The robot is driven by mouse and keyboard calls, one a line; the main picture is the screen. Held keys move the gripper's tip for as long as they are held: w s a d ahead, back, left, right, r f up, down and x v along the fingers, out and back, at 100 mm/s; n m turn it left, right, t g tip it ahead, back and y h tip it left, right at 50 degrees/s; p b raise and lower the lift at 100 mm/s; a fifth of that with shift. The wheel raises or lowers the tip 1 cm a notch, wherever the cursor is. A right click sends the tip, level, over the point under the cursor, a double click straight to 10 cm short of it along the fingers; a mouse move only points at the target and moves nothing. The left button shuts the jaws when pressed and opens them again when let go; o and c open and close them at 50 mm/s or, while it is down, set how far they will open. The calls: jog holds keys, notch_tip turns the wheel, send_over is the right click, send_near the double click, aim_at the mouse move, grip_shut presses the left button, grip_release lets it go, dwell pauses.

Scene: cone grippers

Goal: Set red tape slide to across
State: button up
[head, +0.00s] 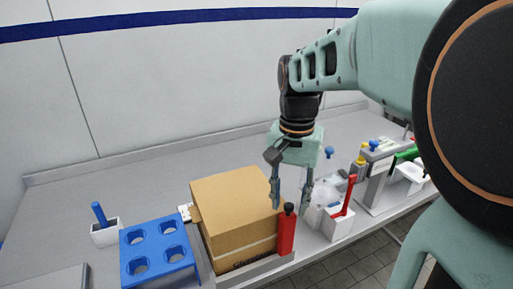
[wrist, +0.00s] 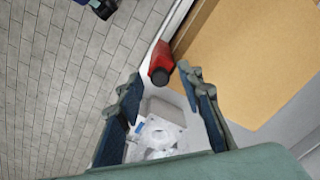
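The red tape slide (head: 286,236) is an upright red block with a black knob on top, at the front right corner of a cardboard box (head: 232,205). In the wrist view the slide (wrist: 162,58) shows just past the fingertips, its dark round knob facing the camera. My gripper (head: 291,205) points down with its fingers apart and empty. In the head view the knob appears between the fingertips; whether they touch it I cannot tell. In the wrist view my gripper (wrist: 160,78) is open, with the box (wrist: 245,60) beyond it at the right.
A white holder with a red lever (head: 348,194) stands close to the right of my gripper. A clear-looking object lies behind it. A blue rack with holes (head: 190,270) and a white cup (head: 106,236) with a blue handle are at left. The back of the table is free.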

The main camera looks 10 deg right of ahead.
jog(key=shift+c, duration=0.3)
grip_shut()
jog(key=shift+a, duration=0.1)
jog(key=shift+s+a, duration=0.1)
jog(key=shift+a, duration=0.25)
jog(key=s+a, duration=0.2)
jog(key=a, duration=0.5)
jog(key=s+a+p, duration=0.1)
jog(key=s+a, duration=0.1)
jog(key=a, duration=0.5)
jog(key=shift+s+a, duration=0.35)
jog(key=shift+s, duration=0.05)
jog(key=shift+o, duration=0.3)
grip_release()
jog(key=shift+a, duration=0.15)
